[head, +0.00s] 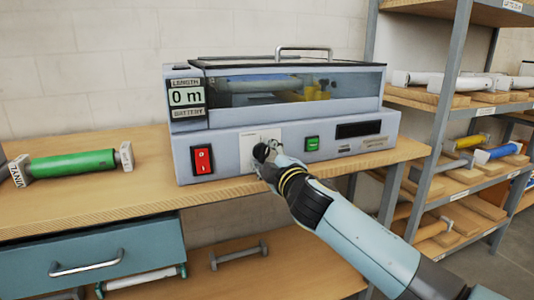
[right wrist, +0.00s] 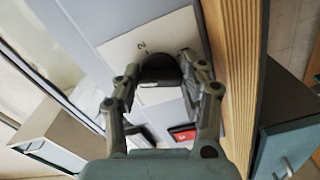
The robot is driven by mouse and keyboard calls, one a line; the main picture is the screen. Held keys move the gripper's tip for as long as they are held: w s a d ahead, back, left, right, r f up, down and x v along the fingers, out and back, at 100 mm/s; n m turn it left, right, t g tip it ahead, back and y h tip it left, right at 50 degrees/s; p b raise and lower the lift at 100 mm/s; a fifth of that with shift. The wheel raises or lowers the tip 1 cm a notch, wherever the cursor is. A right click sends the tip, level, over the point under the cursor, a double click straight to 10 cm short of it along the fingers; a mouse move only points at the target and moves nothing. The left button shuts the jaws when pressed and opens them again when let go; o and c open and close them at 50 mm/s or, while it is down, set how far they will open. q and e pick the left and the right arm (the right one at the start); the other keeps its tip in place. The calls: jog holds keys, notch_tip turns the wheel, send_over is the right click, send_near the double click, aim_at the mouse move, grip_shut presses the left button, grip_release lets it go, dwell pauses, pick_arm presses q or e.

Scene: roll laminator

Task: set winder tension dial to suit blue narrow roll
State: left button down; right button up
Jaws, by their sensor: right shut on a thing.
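The laminator's tension dial is a dark round knob (right wrist: 160,70) on a white plate (head: 252,137) on the machine's front. My right gripper (head: 265,154) reaches the knob from the front right and covers much of it in the head view. In the right wrist view, its two fingers (right wrist: 161,73) are closed on opposite sides of the knob. A figure "2" shows on the plate (right wrist: 138,44) there; the dial's exact setting is not readable. A blue roll (head: 497,153) lies on a shelf at the right. My left gripper is not in view.
A red switch (head: 202,159) is left of the dial; a green button (head: 312,144) is right of it. The display (head: 186,97) reads "0 m". A green roll (head: 73,165) lies on the bench's left side. A shelf post (head: 437,120) stands at the right.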

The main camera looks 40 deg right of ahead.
jog(key=shift+n+p, duration=0.55)
jog(key=shift+n, duration=1.45)
jog(key=o, duration=1.2)
jog(key=shift+a, duration=0.1)
jog(key=shift+c, duration=0.2)
jog(key=v, duration=1.2)
